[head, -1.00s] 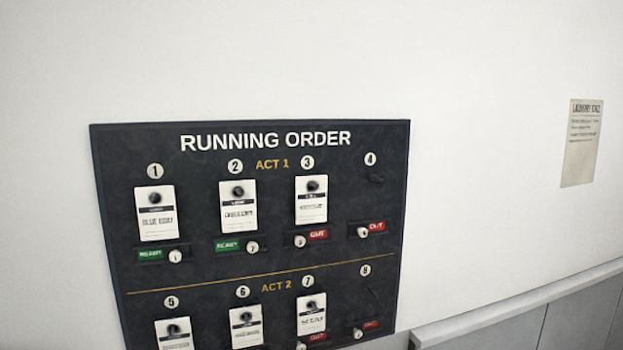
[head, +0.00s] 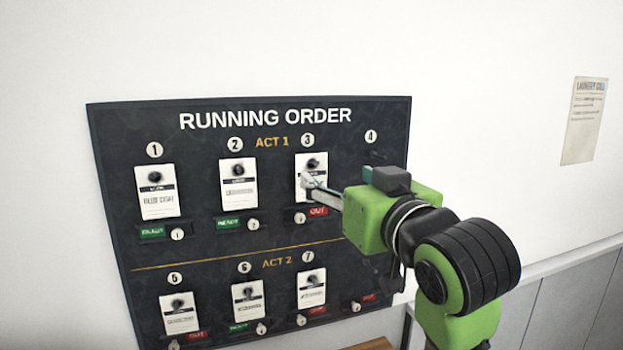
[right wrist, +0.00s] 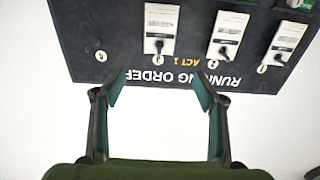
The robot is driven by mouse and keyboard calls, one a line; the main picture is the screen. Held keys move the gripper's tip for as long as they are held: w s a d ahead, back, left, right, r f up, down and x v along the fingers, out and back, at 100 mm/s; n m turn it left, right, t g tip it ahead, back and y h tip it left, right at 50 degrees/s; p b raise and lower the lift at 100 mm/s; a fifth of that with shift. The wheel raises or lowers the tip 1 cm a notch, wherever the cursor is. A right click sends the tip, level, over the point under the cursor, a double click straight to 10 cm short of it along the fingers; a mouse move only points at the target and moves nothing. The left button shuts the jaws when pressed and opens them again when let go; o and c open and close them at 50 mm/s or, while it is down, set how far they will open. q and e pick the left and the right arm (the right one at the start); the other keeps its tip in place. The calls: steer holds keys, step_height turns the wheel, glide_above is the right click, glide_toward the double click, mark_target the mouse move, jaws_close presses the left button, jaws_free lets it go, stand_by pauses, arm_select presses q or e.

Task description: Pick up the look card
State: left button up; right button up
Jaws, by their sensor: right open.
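Several white look cards hang on black pegs on the dark RUNNING ORDER board (head: 220,250). The card in slot 3 (head: 304,165) is partly covered by my right gripper (head: 312,186), whose fingers reach toward it from the right. In the right wrist view the board is upside down, and my right gripper (right wrist: 160,82) is open and empty. The slot 3 card (right wrist: 160,22) shows beyond the gap between its fingertips, apparently not between the fingers. Whether a finger touches the card is unclear. My left gripper is not in view.
Cards hang in slots 1 (head: 157,205) and 2 (head: 238,195), and in slots 5 (head: 179,318), 6 (head: 248,308) and 7 (head: 311,292). Green and red tags sit below cards. A paper notice (head: 584,122) is on the white wall at right. A wooden edge (head: 370,345) shows below.

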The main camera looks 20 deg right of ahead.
mark_target(314, 162)
steer(key=w+p, duration=0.2)
steer(key=w, duration=0.6)
steer(key=shift+w+a+p, duration=0.1)
steer(key=shift+w+p, duration=0.2)
steer(key=shift+p, duration=0.1)
steer(key=shift+w+r, duration=0.15)
steer(key=shift+w, duration=0.1)
steer(key=w+p, duration=0.3)
steer(key=w, duration=0.1)
steer(key=shift+w, duration=0.1)
steer(key=shift+w+f, duration=0.25)
steer(key=shift+s, duration=0.1)
steer(key=c, duration=0.9)
